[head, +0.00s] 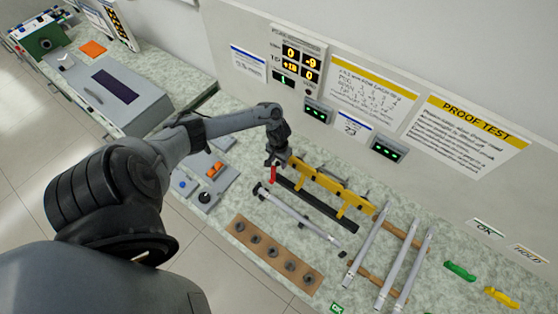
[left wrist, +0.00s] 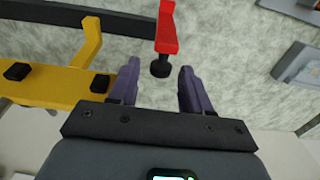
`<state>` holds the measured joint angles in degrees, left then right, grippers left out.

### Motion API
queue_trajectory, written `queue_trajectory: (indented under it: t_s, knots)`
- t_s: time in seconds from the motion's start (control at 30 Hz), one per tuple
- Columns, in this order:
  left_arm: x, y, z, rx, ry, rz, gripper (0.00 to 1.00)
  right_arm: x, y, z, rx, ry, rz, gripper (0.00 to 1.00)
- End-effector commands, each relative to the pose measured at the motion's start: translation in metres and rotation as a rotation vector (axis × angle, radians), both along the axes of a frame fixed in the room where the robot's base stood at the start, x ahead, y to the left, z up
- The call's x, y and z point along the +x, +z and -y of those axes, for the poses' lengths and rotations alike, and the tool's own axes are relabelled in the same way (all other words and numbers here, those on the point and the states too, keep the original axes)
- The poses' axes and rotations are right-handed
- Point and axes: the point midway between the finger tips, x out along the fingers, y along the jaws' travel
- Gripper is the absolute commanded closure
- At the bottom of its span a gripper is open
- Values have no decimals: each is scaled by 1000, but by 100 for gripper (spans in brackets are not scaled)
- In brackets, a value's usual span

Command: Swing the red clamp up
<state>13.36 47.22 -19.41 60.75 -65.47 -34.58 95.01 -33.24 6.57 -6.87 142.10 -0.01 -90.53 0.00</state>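The red clamp (head: 273,174) is a small red arm at the left end of the yellow fixture (head: 327,185). In the left wrist view the red clamp (left wrist: 166,35) reaches in from the top edge and ends in a black round tip (left wrist: 160,69). My left gripper (head: 271,163) is just above the clamp in the head view. In the left wrist view my left gripper's purple fingers (left wrist: 157,74) are apart, with the black tip showing in the gap between them. I cannot tell whether either finger touches it. My right gripper is not in view.
A dark bar (head: 318,205) runs along the fixture, and a grey rod (head: 300,213) lies in front. A brown board with holes (head: 273,256) is nearer. Several pale rods (head: 392,262) rest on wooden strips at right. A control box (head: 210,178) stands left. The wall rises behind.

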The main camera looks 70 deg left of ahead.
Motion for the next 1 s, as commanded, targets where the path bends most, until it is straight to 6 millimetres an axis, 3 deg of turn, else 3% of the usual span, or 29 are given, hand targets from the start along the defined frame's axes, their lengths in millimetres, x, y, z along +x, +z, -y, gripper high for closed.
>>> queue_trajectory:
  t_s: [0.37, 0.8, 1.0]
  knots:
    - [0, 14, 0, -1, -2, 0, 52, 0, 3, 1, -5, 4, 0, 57]
    - [0, 85, 0, 1, -2, 0, 52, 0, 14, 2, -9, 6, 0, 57]
    - [0, 103, 0, 0, -2, 0, 52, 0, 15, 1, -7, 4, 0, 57]
